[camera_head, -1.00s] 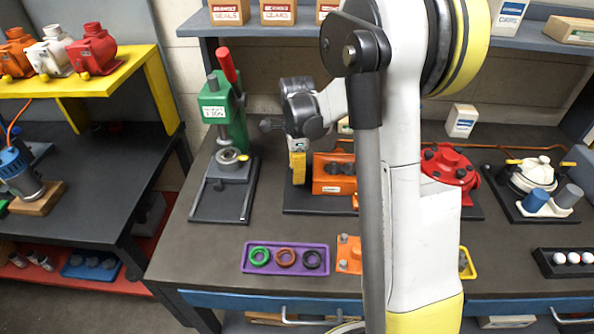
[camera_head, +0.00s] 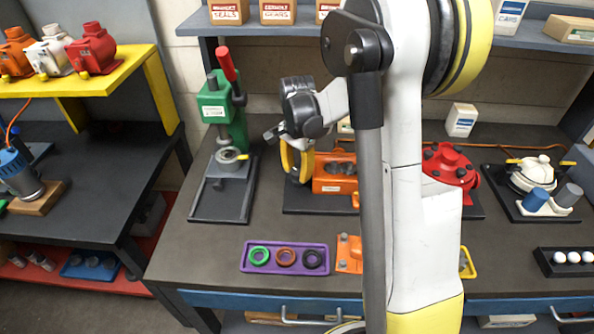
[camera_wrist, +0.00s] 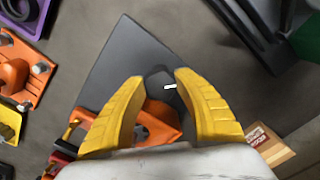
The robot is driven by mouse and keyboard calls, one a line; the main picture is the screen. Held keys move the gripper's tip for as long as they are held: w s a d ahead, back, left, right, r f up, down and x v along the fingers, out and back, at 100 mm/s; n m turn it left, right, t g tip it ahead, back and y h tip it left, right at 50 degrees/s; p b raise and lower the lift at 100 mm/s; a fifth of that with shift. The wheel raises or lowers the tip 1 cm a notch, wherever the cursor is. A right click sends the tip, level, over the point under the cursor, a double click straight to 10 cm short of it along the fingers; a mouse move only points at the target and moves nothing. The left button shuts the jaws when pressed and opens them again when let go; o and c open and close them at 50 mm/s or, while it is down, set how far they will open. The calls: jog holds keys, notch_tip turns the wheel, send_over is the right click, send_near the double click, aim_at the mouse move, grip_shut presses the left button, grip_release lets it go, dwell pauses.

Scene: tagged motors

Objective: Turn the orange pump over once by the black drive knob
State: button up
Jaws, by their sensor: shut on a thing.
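The orange pump (camera_head: 335,182) stands on a dark base plate (camera_head: 298,206) on the workbench, partly hidden behind my arm. In the wrist view its orange body (camera_wrist: 158,122) lies between my fingers. The black drive knob (camera_wrist: 158,84) has a white mark and sits between my two yellow fingertips. My gripper (camera_wrist: 161,78) is shut on the knob, one finger on each side. In the head view my gripper (camera_head: 297,165) is at the left end of the pump, and the knob is hidden there by the fingers.
A green press (camera_head: 222,110) stands left of the pump. A purple tray (camera_head: 286,270) with three rings lies in front. A red motor (camera_head: 449,165) and a white one (camera_head: 537,172) stand to the right. Bare bench lies between press and purple tray.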

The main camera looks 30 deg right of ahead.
aim_at(297, 171)
dwell(0.4)
jog(key=o, duration=1.2)
jog(key=shift+w+r, duration=0.1)
jog(key=shift+r, duration=3.9)
